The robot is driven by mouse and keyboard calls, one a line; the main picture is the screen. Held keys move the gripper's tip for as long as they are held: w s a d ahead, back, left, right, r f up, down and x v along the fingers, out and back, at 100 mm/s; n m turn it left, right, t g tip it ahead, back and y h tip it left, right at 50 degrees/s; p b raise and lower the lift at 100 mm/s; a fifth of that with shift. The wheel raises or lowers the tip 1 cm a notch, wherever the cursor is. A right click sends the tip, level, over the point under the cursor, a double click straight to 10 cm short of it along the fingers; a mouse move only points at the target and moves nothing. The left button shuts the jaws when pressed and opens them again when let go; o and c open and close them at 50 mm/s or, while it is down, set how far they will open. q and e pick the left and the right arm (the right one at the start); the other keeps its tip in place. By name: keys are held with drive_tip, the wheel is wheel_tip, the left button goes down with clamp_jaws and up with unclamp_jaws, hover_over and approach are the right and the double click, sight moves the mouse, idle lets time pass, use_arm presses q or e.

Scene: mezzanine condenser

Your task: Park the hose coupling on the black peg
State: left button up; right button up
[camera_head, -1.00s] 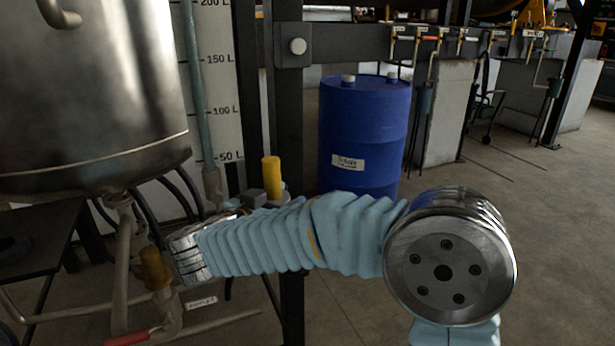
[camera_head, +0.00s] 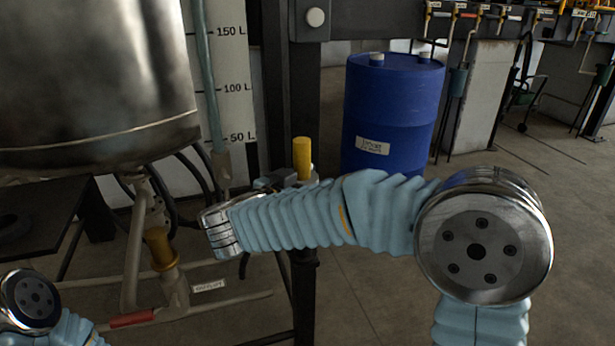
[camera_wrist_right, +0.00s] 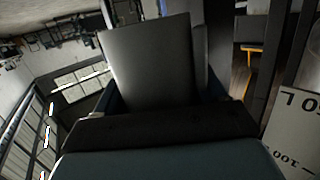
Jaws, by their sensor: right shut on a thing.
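My right arm reaches across the head view, and its gripper (camera_head: 277,181) is small and partly hidden behind the wrist. The gripper is shut at an upright yellow cylinder with a pale collar, which looks like the hose coupling (camera_head: 302,160); its lower part is hidden. In the right wrist view a large dark grey slab fills the middle, and the grip itself is not clear. A stub with a pale round end (camera_head: 315,17) stands out from a black post above the gripper; I cannot tell whether it is the black peg. My left gripper is out of view.
A steel tank (camera_head: 95,75) with pipes and a yellow fitting (camera_head: 160,248) below stands at the left. A black post (camera_head: 303,90) rises behind the gripper. A blue drum (camera_head: 390,110) stands behind my right arm. Dark hoses hang under the tank.

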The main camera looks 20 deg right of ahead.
drive_tip(key=shift+f+b, duration=0.85)
drive_tip(key=shift+f, duration=1.25)
drive_tip(key=shift+r, duration=0.1)
drive_tip(key=shift+p, duration=0.4)
drive_tip(key=shift+p, duration=0.55)
drive_tip(key=shift+f+b, duration=1.45)
drive_tip(key=shift+f, duration=1.9)
drive_tip(key=o, duration=1.5)
drive_tip(key=shift+c, duration=0.2)
drive_tip(key=shift+s, duration=0.1)
